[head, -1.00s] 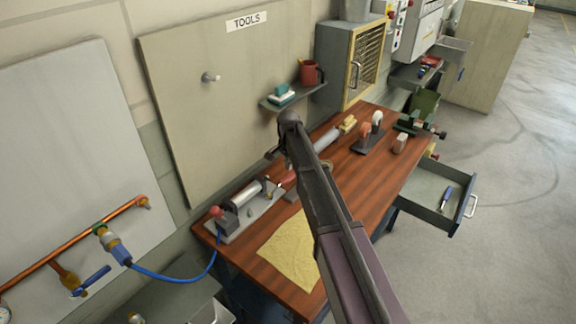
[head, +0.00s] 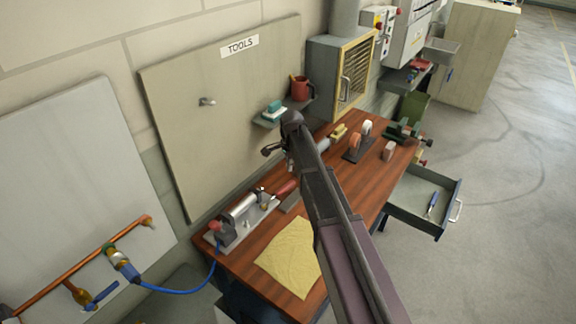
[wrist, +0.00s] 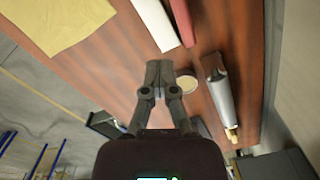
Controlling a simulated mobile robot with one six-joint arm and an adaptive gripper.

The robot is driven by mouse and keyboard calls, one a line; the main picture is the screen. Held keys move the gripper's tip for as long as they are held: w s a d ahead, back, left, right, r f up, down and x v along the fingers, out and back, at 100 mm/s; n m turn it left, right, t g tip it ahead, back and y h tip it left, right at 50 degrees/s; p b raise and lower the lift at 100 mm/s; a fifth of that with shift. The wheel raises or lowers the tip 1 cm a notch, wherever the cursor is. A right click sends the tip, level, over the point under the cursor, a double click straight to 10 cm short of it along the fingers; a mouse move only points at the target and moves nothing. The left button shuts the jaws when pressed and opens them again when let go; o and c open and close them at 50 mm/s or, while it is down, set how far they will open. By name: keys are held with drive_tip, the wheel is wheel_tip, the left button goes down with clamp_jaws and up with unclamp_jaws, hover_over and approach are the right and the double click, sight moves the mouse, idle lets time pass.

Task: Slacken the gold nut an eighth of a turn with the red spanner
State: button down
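My gripper (wrist: 159,72) is above the wooden bench, its fingertips together with nothing seen between them. In the head view my gripper (head: 275,151) is in front of the tool board and partly hidden by my arm. A red bar-like thing (head: 286,188) lies on the bench below it and also shows at the top of the wrist view (wrist: 182,22). I cannot tell whether it is the red spanner.
A clamp fixture (head: 240,218) and yellow cloth (head: 288,263) are at the bench's near end. A grey tube (wrist: 217,92) and a round tan disc (wrist: 188,84) lie near my gripper. A green vise (head: 405,131) is at the far end. An open drawer (head: 412,211) juts out at right.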

drive_tip(key=shift+r, duration=0.15)
idle(0.3)
drive_tip(key=shift+s+d+r+m+p, duration=0.55)
drive_tip(key=shift+s+r+m+p, duration=1.4)
drive_tip(key=shift+r+p, duration=2.45)
drive_tip(key=shift+f+b, duration=2.75)
drive_tip(key=shift+f, duration=0.15)
drive_tip(key=shift+s+a+m, duration=0.15)
drive_tip(key=shift+s+m, duration=0.8)
drive_tip(key=shift+m, duration=0.1)
drive_tip(key=shift+s+a+m, duration=0.1)
drive_tip(key=shift+s+m, duration=0.85)
drive_tip(key=shift+m, duration=0.05)
drive_tip(key=shift+s+a+m, duration=0.4)
drive_tip(key=shift+s+m, duration=0.35)
drive_tip(key=shift+m, duration=0.1)
drive_tip(key=shift+s+a+m, duration=0.35)
drive_tip(key=shift+s+m, duration=0.4)
drive_tip(key=shift+m, duration=0.1)
